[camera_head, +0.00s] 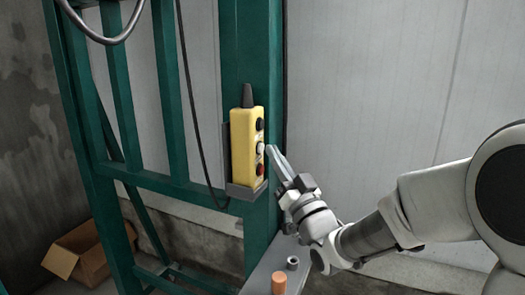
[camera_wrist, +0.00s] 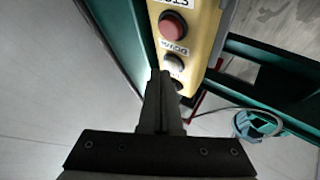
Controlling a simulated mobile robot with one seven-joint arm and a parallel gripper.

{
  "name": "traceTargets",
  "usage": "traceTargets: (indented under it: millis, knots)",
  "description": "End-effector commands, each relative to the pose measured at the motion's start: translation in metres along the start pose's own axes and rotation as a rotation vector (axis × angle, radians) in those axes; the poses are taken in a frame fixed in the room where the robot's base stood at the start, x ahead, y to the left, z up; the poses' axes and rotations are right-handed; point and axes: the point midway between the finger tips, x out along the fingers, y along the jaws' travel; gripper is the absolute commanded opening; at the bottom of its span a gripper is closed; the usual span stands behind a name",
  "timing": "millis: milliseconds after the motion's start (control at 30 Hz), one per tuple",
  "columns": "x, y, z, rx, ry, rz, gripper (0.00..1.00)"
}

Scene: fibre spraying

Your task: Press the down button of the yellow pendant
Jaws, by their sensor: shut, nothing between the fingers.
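The yellow pendant (camera_head: 243,145) stands upright in a holder on a green post. Its side carries a black button (camera_head: 260,124) at the top, a pale grey button (camera_head: 260,148) in the middle and a red button (camera_head: 260,169) at the bottom. In the wrist view the pendant (camera_wrist: 206,32) appears upside down, with its red button (camera_wrist: 172,27), grey button (camera_wrist: 173,62) and small labels, one seemingly DOWN. My gripper (camera_head: 270,150) is shut and empty, its tips close to the grey button. In the wrist view the fingertips (camera_wrist: 160,75) lie just beside that button; I cannot tell whether they touch.
The green frame (camera_head: 258,55) rises behind the pendant, and a dark cable hangs to its left. A grey ledge (camera_head: 262,272) below bears an orange cylinder (camera_head: 279,284) and a small grey nut-like part (camera_head: 292,263). A cardboard box (camera_head: 88,250) lies on the floor at left.

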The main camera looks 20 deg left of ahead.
Motion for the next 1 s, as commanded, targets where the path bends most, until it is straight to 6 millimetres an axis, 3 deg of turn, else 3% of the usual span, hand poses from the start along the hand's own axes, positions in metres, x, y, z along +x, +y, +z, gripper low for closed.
traceTargets:
  millis: [1000]
  knots:
    - [0.0064, -0.0051, 0.0047, 0.0, 0.001, -0.001, 0.0]
